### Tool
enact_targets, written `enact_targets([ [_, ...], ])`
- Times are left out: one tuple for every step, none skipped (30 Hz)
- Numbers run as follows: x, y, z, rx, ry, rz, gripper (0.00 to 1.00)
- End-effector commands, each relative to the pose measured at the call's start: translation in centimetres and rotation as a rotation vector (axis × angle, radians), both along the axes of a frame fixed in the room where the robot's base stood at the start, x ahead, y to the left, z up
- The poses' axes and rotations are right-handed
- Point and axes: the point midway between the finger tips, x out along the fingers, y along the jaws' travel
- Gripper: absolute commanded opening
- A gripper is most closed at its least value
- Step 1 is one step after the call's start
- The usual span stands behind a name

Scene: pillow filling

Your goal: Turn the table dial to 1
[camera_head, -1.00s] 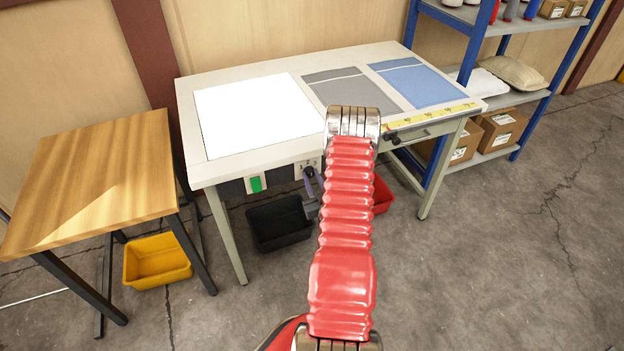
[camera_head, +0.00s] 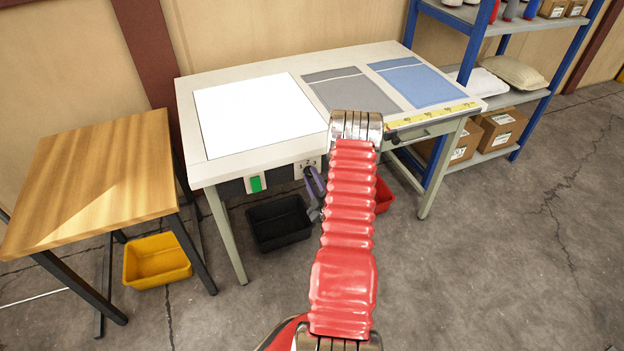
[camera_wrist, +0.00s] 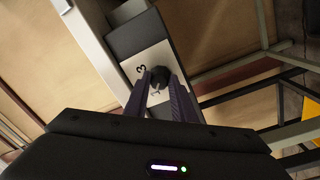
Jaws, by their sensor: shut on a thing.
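The dial (camera_wrist: 159,76) is a dark round knob on a white plate (camera_wrist: 133,69) on the table's front. In the wrist view it sits between the purple fingers of my gripper (camera_wrist: 161,82), which is shut on it. Which number the dial points at is not clear. In the head view my gripper (camera_head: 314,180) is at the white plate (camera_head: 298,171) under the table's front edge, partly hidden by my red arm.
The table (camera_head: 194,137) holds a white sheet (camera_head: 258,113), a grey cloth (camera_head: 345,90) and a blue cloth (camera_head: 418,82). A green switch (camera_head: 256,184) is left of the dial. A black bin (camera_head: 280,222) stands below. A wooden table (camera_head: 90,175) stands at the left.

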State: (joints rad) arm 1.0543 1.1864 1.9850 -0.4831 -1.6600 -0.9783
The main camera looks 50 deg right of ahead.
Motion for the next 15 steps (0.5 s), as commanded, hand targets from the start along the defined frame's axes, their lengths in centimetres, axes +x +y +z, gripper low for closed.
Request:
enact_targets([
  [0.15, 0.24, -0.08, -0.016, 0.011, 0.007, 0.01],
  [0.15, 0.24, -0.08, -0.026, 0.017, 0.007, 0.01],
  [0.15, 0.25, -0.09, -0.037, 0.023, 0.007, 0.01],
  [0.16, 0.26, -0.09, -0.043, 0.028, 0.008, 0.01],
  [0.17, 0.26, -0.1, -0.049, 0.032, 0.007, 0.01],
  [0.17, 0.28, -0.1, -0.057, 0.036, 0.007, 0.01],
  [0.17, 0.29, -0.11, -0.061, 0.038, 0.008, 0.01],
  [0.17, 0.29, -0.12, -0.064, 0.041, 0.008, 0.01],
  [0.18, 0.3, -0.12, -0.066, 0.042, 0.008, 0.01],
  [0.18, 0.31, -0.12, -0.068, 0.043, 0.009, 0.01],
  [0.19, 0.31, -0.12, -0.069, 0.043, 0.009, 0.01],
  [0.19, 0.32, -0.13, -0.069, 0.044, 0.009, 0.01],
  [0.19, 0.34, -0.14, -0.069, 0.044, 0.009, 0.01],
  [0.19, 0.34, -0.14, -0.069, 0.044, 0.009, 0.01],
  [0.19, 0.34, -0.14, -0.069, 0.044, 0.009, 0.01],
])
